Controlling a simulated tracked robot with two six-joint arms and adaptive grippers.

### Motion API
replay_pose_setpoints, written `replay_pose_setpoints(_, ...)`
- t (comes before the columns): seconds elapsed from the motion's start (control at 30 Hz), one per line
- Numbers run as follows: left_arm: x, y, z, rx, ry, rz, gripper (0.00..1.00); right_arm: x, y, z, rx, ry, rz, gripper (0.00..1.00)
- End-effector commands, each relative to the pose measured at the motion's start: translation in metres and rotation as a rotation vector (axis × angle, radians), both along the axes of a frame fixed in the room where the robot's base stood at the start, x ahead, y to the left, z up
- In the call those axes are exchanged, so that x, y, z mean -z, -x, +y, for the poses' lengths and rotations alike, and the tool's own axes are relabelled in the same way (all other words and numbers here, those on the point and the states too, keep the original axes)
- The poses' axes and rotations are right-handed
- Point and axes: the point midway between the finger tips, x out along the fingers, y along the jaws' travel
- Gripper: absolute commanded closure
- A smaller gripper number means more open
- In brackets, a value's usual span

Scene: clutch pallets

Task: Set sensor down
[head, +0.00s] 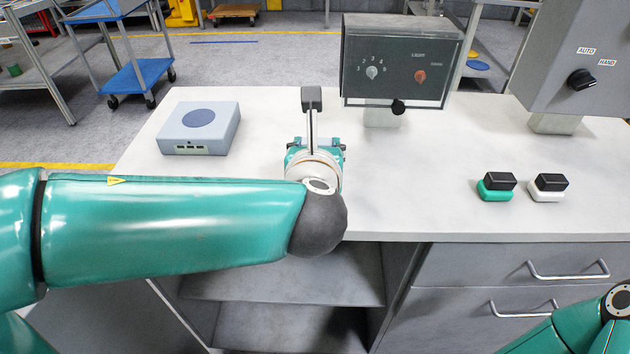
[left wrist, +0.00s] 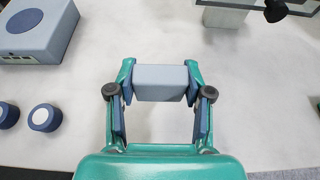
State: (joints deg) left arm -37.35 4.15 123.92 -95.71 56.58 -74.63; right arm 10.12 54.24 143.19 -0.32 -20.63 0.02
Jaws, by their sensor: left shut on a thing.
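My left gripper (head: 316,145) is over the white bench, left of the switch box. In the left wrist view its two fingers (left wrist: 160,92) are shut on a pale grey-blue block, the sensor (left wrist: 160,80), across its two ends. Bench surface shows around the sensor; I cannot tell whether it touches the bench. In the head view my wrist hides most of the sensor. Only part of my right arm shows at the bottom right of the head view; its gripper is out of view.
A blue-grey box with a round blue pad (head: 200,128) stands left on the bench (head: 420,200). A switch box (head: 400,60) stands behind. Green (head: 496,188) and white (head: 547,188) black-topped pieces sit right.

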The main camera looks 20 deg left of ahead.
Motion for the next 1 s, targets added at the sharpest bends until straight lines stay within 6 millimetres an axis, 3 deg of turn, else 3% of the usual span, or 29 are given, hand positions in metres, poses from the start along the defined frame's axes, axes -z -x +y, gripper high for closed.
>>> replay_pose_setpoints(0.5, 0.057, 0.000, 0.001, -0.001, 0.000, 0.001, 0.84, 0.021, 0.000, 0.000, 0.000, 0.000, 0.000, 1.00)
replay_pose_setpoints(0.9, 0.062, 0.000, 0.000, 0.000, 0.001, -0.001, 0.84, 0.024, 0.000, 0.000, 0.000, 0.000, 0.000, 1.00)
replay_pose_setpoints(0.93, 0.062, 0.000, 0.000, 0.000, 0.001, 0.000, 0.48, 0.024, 0.000, 0.000, 0.000, 0.000, 0.000, 1.00)
replay_pose_setpoints(1.0, 0.060, 0.000, 0.000, 0.000, 0.001, 0.000, 0.36, 0.022, 0.000, 0.000, 0.000, 0.000, 0.000, 1.00)
